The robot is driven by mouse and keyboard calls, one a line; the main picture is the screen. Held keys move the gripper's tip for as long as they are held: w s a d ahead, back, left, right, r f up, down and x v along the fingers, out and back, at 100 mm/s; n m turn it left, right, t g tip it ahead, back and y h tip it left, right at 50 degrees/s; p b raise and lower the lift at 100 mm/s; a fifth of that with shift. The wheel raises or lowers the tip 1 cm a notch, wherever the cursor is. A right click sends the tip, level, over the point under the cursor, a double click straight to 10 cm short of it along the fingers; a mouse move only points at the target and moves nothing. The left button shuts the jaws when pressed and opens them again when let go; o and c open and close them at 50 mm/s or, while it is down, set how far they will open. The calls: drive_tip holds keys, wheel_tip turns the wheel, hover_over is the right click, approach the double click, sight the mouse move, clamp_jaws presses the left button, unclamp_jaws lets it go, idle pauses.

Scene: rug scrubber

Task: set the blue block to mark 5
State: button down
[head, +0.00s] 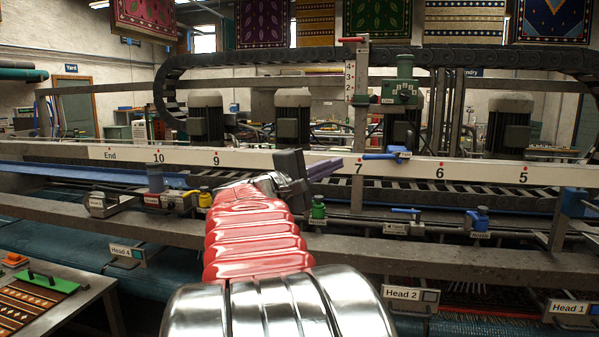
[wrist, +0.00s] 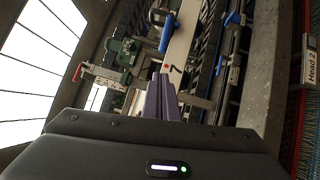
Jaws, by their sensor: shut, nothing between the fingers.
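A small blue block with a blue lever (head: 398,153) sits on the white numbered rail (head: 300,162), between marks 7 and 6. In the wrist view the blue lever (wrist: 167,34) stands beyond my fingertips, close to mark 7. Mark 5 (head: 523,176) shows farther right on the rail, with nothing blue on the rail there. My gripper (head: 335,163) has purple fingers, shut and empty, pointing right just left of mark 7 and apart from the blue block. The fingers (wrist: 160,88) also show in the wrist view. Mark 8 is hidden behind my gripper.
A green box (head: 403,93) and a small upright scale stand above the rail. Below it are green (head: 318,211), yellow and blue valves, and a blue box (head: 573,202) at the right. A grey beam (head: 450,262) crosses in front. A side table (head: 50,300) stands lower left.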

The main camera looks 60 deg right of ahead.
drive_tip(key=shift+s+d+r, duration=0.15)
drive_tip(key=shift+s+d, duration=0.15)
drive_tip(key=shift+s, duration=0.35)
drive_tip(key=shift+s+d+r, duration=0.1)
drive_tip(key=shift+s+d, duration=0.2)
drive_tip(key=shift+s, duration=0.3)
drive_tip(key=shift+s+d+r, duration=0.15)
drive_tip(key=shift+s+d, duration=0.15)
drive_tip(key=shift+s, duration=0.35)
